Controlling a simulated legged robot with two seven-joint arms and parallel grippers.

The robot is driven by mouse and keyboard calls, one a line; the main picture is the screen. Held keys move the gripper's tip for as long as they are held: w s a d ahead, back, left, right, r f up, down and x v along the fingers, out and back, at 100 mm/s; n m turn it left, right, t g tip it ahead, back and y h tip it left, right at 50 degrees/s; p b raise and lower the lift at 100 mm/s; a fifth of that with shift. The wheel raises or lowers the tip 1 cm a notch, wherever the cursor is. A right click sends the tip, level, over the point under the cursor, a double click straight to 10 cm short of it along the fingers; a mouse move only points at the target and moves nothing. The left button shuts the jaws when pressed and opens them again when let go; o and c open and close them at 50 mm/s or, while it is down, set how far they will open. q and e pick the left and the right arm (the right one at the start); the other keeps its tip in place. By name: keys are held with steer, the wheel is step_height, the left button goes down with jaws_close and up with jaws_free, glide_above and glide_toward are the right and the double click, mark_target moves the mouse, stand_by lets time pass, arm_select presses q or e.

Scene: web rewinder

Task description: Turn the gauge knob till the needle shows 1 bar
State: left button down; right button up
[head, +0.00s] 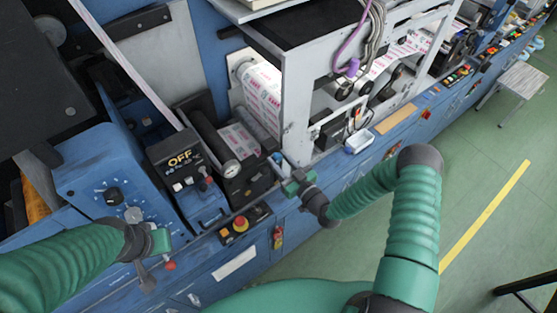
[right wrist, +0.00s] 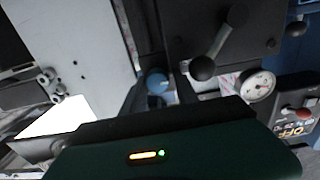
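The gauge (head: 231,169) is a small round white dial on the dark block beside the roll. It shows larger in the right wrist view (right wrist: 257,85), but its needle is too small to read. A blue round knob (right wrist: 157,82) shows in the right wrist view, and in the head view it (head: 277,158) is right of the gauge. My right gripper (right wrist: 160,88) is open, its two dark fingers on either side of the blue knob with gaps visible; I cannot tell how deep the knob sits between them. My left gripper (head: 147,278) hangs at lower left over the machine's front edge, finger opening unclear.
A black lever with a ball end (right wrist: 203,67) stands close to the right gripper. A control box marked OFF (head: 180,160) and a yellow-red stop button (head: 240,224) lie to the left. A white frame (head: 297,115) rises just behind the knob.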

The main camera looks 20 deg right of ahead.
steer(key=shift+d+f, duration=0.15)
steer(key=shift+d, duration=0.05)
steer(key=c, duration=0.5)
steer(key=shift+d, duration=0.2)
jaws_close()
steer(key=shift+a+f+b, duration=0.15)
steer(key=shift+b, duration=0.2)
steer(key=shift+a+f+m+b, duration=0.1)
steer(key=shift+m+b, duration=0.45)
steer(key=shift+m, duration=0.05)
steer(key=shift+s+m, duration=0.1)
steer(key=shift+m, duration=0.3)
steer(key=shift+r, duration=0.2)
steer(key=o, duration=0.7)
jaws_free()
arm_select(q)
steer(key=shift+s+d+f, duration=0.1)
steer(key=shift+d+f, duration=0.15)
steer(key=shift+f, duration=0.2)
steer(key=shift+d+f, duration=0.2)
steer(key=shift+f, duration=0.25)
arm_select(e)
steer(key=o, duration=0.5)
steer(key=shift+s+r, duration=0.1)
steer(key=shift+r, duration=0.05)
steer(key=shift+c, duration=0.2)
